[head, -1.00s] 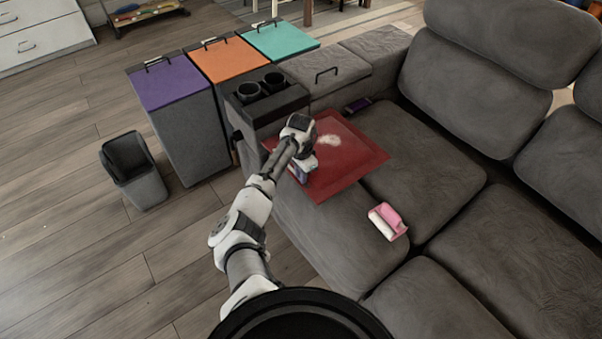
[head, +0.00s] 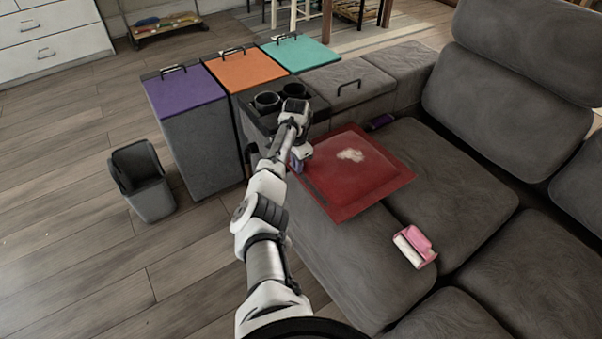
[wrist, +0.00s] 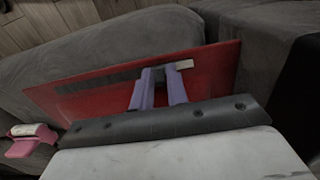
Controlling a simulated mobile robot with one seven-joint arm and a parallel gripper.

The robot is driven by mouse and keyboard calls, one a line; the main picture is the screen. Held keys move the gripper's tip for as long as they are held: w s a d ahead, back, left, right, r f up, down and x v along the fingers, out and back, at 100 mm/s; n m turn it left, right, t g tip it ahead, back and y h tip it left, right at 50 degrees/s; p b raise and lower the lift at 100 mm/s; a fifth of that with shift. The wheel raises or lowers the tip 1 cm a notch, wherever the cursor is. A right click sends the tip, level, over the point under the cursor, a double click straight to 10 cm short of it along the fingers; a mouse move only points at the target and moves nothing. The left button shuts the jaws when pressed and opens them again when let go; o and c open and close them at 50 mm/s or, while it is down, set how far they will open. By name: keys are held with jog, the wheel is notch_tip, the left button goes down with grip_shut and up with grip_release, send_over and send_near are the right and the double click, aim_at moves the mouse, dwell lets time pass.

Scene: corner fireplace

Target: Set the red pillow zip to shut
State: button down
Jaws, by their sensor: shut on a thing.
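The red pillow (head: 375,185) lies flat on the grey sofa, with a pale patch on its top. Its zip shows as a dark strip (head: 314,189) along the left edge; it also shows in the wrist view (wrist: 100,80). My gripper (head: 298,163) is over the far left end of that edge. In the wrist view its purple fingers (wrist: 160,78) are shut on the zip pull, whose pale tab (wrist: 184,65) sticks out beside the fingertips. The gripped part is mostly hidden by the fingers.
A pink and white thing (head: 415,246) lies on the near seat. The sofa's armrest with cup holders (head: 268,100) stands just behind my gripper. Purple (head: 186,90), orange and teal lidded bins stand behind left. A small dark bin (head: 143,183) is on the floor.

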jog(key=c, duration=1.4)
grip_release()
jog(key=shift+o, duration=0.2)
notch_tip(320, 180, up, 14)
